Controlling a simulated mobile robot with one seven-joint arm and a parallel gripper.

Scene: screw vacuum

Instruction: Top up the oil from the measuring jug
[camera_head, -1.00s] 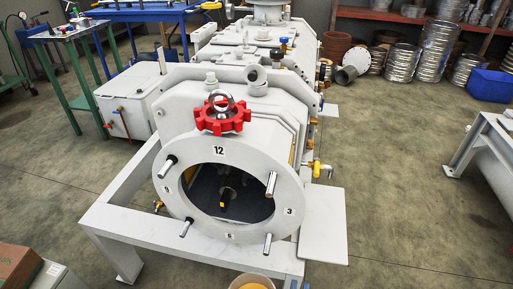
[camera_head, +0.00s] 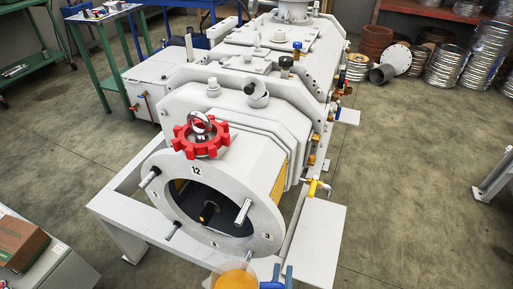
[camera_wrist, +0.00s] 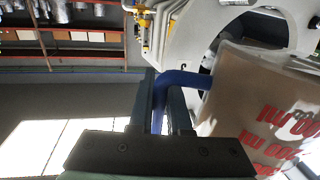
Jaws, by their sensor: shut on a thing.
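The measuring jug (camera_head: 237,277) is at the bottom edge of the head view, with amber oil inside and a blue handle (camera_head: 275,283). In the wrist view the jug (camera_wrist: 260,110) is a translucent vessel with red markings, at the right. My gripper (camera_wrist: 163,95) is shut on its blue handle (camera_wrist: 186,79). The gripper itself is mostly below the head view's edge. The vacuum pump (camera_head: 240,115) is a large grey machine with a round open end flange. A red handwheel-like cap (camera_head: 201,136) with a metal ring sits on top near the flange. The oil filling opening cannot be told for certain.
Studs (camera_head: 243,211) stick out from the flange close to the jug. A yellow-handled valve (camera_head: 318,188) is on the pump's right side, above a flat plate (camera_head: 318,235). A cardboard box (camera_head: 20,243) is at the lower left.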

